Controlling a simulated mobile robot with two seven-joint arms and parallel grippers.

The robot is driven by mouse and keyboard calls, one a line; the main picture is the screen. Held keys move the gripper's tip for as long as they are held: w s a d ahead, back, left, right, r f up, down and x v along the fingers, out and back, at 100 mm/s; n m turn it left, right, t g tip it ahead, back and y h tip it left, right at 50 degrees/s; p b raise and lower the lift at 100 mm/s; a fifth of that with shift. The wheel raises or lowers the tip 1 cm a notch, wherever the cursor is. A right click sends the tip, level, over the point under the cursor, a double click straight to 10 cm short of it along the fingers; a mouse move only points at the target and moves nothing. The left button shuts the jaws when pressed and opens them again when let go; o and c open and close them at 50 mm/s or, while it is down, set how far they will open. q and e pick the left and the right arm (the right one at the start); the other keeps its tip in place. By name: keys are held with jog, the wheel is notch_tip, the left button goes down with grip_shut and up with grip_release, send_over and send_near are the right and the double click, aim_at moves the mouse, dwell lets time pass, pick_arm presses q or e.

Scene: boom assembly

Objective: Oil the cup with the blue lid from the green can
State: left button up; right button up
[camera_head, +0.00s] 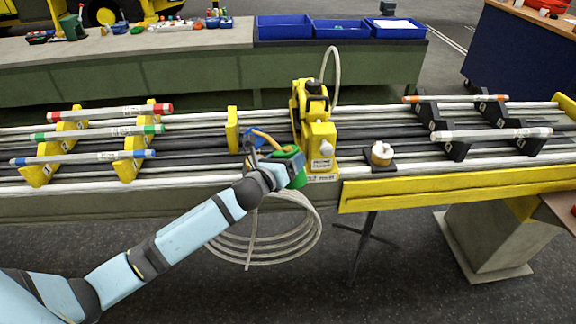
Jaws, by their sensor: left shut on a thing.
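My left gripper (286,168) is shut on the green can (297,171), in front of the yellow joint block at the middle of the boom. A thin orange spout (264,136) rises from the can and points up and left. A small blue part (249,139) shows by the spout's end; I cannot tell whether it is the blue lid of the cup or whether the spout touches it. The cup itself is not clearly seen. My right gripper is not in view.
A yellow joint block (318,135) with a hose stands behind the can. A white-topped part on a dark plate (381,155) sits to the right. Coloured-end rods (100,132) lie on yellow holders at left. A coiled hose (262,240) hangs below. Blue bins (341,29) stand behind.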

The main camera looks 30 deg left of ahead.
aim_at(279, 147)
pick_arm(q)
jog(key=shift+w+a, duration=0.35)
jog(key=shift+w, duration=0.15)
jog(key=shift+f+n, duration=0.1)
jog(key=shift+n, duration=0.3)
jog(key=shift+a+f+n+b, duration=0.1)
jog(key=shift+f+n+b, duration=0.25)
jog(key=shift+f+n, duration=0.65)
jog(key=shift+w+a+r+n+g+p, duration=0.1)
jog(key=shift+r+n+g+p, duration=0.25)
jog(key=shift+r+p, duration=0.3)
jog(key=r+n+p, duration=0.1)
jog(key=a+p, duration=0.1)
jog(key=p, duration=0.1)
jog(key=r+n+h+p, duration=0.1)
jog(key=shift+w+a+r+n+g+p, duration=0.25)
jog(key=shift+r+n+p, duration=0.05)
jog(key=shift+r+n, duration=0.05)
jog(key=shift+a+r+n+p, duration=0.2)
jog(key=shift+r+n+p, duration=0.1)
jog(key=shift+p, duration=0.15)
jog(key=shift+w+a, duration=0.1)
jog(key=shift+n+p, duration=0.3)
